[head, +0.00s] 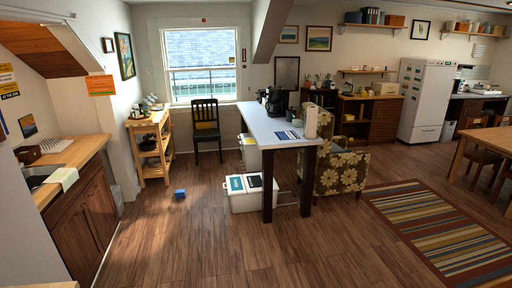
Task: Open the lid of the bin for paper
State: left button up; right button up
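A low white bin (247,204) stands on the floor by the near left leg of the white-topped table. On its top are a teal panel (236,184) at left and a dark panel (255,182) at right; both look closed. A taller pale bin (251,158) with a yellow mark stands behind it, partly under the table. The labels are too small to read, so I cannot tell which one is for paper. Neither of my grippers is in view.
The white-topped table (272,123) carries a coffee machine and a paper roll. A small blue box (180,194) lies on the floor left of the bins. A flowered armchair (343,172) stands at right. The wooden floor (175,245) in front is clear.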

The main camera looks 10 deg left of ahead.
aim_at(235, 183)
jog(key=i+j+u, duration=0.3)
jog(key=i, duration=0.35)
jog(key=i+j+u, duration=0.3)
jog(key=i, duration=0.35)
jog(key=i+u, duration=0.3)
jog(key=i, duration=0.4)
jog(key=i+z, duration=0.2)
jog(key=i, duration=0.2)
jog(key=i+j+z, duration=0.2)
jog(key=i, duration=0.25)
jog(key=i+j+z, duration=0.2)
jog(key=i, duration=0.2)
jog(key=i+j+z, duration=0.2)
jog(key=i, duration=0.2)
jog(key=i+z, duration=0.1)
jog(key=z, duration=0.35)
